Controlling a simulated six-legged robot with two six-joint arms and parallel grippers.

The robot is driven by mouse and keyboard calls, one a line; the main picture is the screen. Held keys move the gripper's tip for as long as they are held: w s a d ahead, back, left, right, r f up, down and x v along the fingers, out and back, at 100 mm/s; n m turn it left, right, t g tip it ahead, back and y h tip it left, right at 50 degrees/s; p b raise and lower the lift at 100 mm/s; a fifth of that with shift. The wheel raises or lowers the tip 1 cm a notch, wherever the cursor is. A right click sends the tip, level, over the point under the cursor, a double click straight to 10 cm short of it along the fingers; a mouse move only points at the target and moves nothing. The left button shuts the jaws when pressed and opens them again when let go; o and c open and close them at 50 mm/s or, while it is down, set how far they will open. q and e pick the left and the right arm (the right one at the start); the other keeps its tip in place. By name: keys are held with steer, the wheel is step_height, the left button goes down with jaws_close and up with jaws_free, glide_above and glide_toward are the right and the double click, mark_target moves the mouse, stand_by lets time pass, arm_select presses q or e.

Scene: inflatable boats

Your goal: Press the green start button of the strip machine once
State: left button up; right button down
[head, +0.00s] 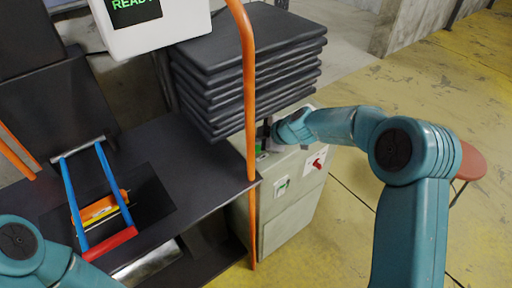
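The strip machine has a white display box (150,22) with green "READY" lettering, at the top left of the head view. Its black bench (180,160) spreads below. A small green patch (259,147) shows beside my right gripper (265,134), behind the orange post; I cannot tell whether it is the start button. My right gripper is dark, small and partly hidden at the cabinet's upper edge, so neither its opening nor any contact is clear. Only teal links of my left arm show at the lower left; its gripper is not in view.
A grey-green cabinet (287,215) with a red switch (318,163) stands right of the bench. A stack of black slabs (250,65) sits behind an orange post (249,110). Yellow floor is open at right, near a red stool (470,162).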

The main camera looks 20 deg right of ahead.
mark_target(258, 150)
steer(key=shift+f, duration=0.1)
stand_by(0.8)
steer(key=shift+f+b, duration=0.3)
steer(key=shift+b, duration=0.55)
steer(key=shift+f+b, duration=0.5)
steer(key=shift+b, duration=0.2)
stand_by(0.4)
stand_by(0.3)
steer(key=shift+r+p, duration=0.3)
steer(key=shift+r, duration=0.6)
steer(key=shift+r+p, duration=1.4)
steer(key=shift+r, duration=1.1)
